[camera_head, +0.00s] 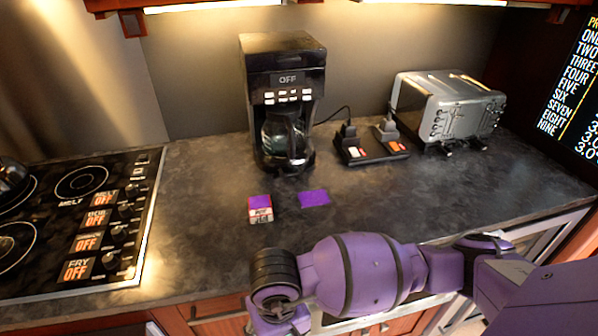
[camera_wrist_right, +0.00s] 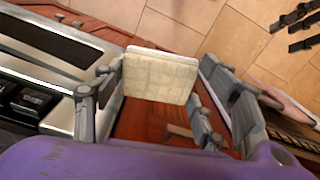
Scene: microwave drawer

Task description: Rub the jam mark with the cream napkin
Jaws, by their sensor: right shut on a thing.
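In the right wrist view a cream napkin (camera_wrist_right: 160,77), a pale square pad, sits between the fingers of my right gripper (camera_wrist_right: 155,98), which is shut on it. Red-brown cabinet fronts and floor tiles show behind it. In the head view my right arm crosses the counter's front edge; its gripper and the napkin are hidden there. A flat purple patch (camera_head: 314,198) lies on the dark counter (camera_head: 200,230); I cannot tell whether it is the jam mark. No other mark stands out. My left gripper is not in view.
A small purple-topped box (camera_head: 260,209) stands left of the patch. A stove (camera_head: 75,220) is at left. The counter between stove and box is clear.

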